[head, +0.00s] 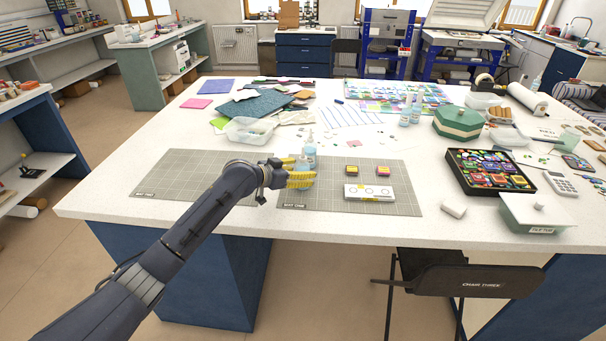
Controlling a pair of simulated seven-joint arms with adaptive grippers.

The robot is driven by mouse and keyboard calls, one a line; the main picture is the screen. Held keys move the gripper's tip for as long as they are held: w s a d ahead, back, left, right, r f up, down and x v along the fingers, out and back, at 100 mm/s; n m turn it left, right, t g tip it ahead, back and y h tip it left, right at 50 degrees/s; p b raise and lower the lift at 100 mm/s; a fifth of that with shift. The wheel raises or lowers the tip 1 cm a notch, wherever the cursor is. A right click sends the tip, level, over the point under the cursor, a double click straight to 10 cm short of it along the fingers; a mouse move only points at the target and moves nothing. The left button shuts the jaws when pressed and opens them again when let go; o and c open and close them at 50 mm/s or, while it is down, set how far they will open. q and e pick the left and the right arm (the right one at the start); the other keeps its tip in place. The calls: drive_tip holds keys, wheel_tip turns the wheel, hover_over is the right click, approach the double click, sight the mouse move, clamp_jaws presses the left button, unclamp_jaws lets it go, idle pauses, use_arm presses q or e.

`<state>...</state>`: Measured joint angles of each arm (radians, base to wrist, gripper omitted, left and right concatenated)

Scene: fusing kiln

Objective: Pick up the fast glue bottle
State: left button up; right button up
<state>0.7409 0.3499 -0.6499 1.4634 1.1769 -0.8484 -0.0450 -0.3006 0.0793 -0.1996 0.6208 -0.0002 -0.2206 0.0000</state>
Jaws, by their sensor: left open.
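Two pale bottles stand close together at the back left of mat one (330,199): a taller one with a pump-like top (310,152) and a shorter one (302,163) in front of it. Their labels are too small to read, so I cannot tell which is the fast glue. My left gripper (311,179) has yellow fingers and is open, just in front of the bottles. The fingers overlap the lower part of the shorter bottle; I cannot tell whether they touch it. Two more pale bottles (405,117) (417,108) stand farther back. My right gripper is out of view.
Mat two (180,173) looks bare to the left. A clear tub (249,131) stands behind the mats. A black tray (490,172) of colourful pieces lies right.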

use_arm(q)
drive_tip(key=shift+x, duration=0.85)
clamp_jaws()
